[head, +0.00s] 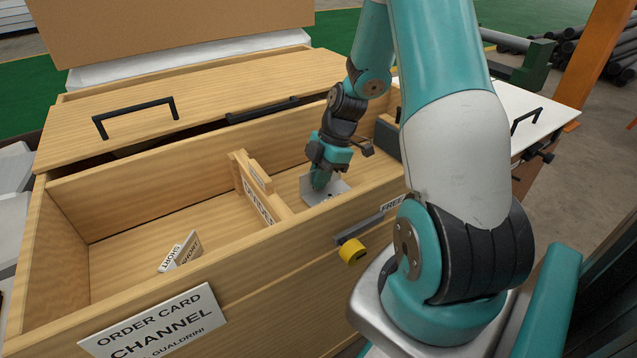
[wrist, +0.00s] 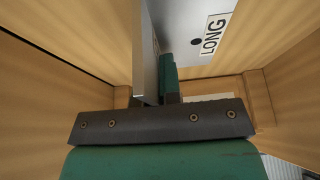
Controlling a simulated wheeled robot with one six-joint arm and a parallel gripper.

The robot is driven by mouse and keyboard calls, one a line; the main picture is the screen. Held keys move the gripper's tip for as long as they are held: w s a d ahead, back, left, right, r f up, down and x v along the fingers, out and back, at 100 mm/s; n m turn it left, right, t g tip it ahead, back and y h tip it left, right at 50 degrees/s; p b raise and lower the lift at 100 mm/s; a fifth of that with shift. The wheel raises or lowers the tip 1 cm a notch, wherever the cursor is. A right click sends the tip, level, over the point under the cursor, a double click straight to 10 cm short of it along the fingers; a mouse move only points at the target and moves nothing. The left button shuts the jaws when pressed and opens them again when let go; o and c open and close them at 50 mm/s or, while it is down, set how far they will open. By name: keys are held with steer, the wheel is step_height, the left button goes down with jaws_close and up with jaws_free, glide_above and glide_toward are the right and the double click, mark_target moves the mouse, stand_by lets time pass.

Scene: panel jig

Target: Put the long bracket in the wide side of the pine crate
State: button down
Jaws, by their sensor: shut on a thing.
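The pine crate (head: 58,262) is open-topped, with a wooden divider (head: 262,190) across it. The left compartment (head: 130,232) looks wider than the right one. My gripper (head: 320,182) is down inside the right, narrower compartment. It is shut on a grey metal bracket (head: 337,187). In the wrist view, an upright grey plate of the bracket (wrist: 147,55) stands by the green finger. A flat grey part with a hole and a LONG label (wrist: 210,37) lies beyond and looks like the same bracket. Whether the bracket touches the floor I cannot tell.
Small pieces marked SHORT (head: 180,252) lie in the left compartment. An ORDER CARD sign (head: 155,325) hangs on the crate's front left. A yellow-ended part (head: 352,250) sticks out of the front wall. A wooden lid with a black handle (head: 135,118) lies behind.

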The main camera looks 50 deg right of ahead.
steer(key=shift+f, duration=0.3)
steer(key=c, duration=1.3)
jaws_free()
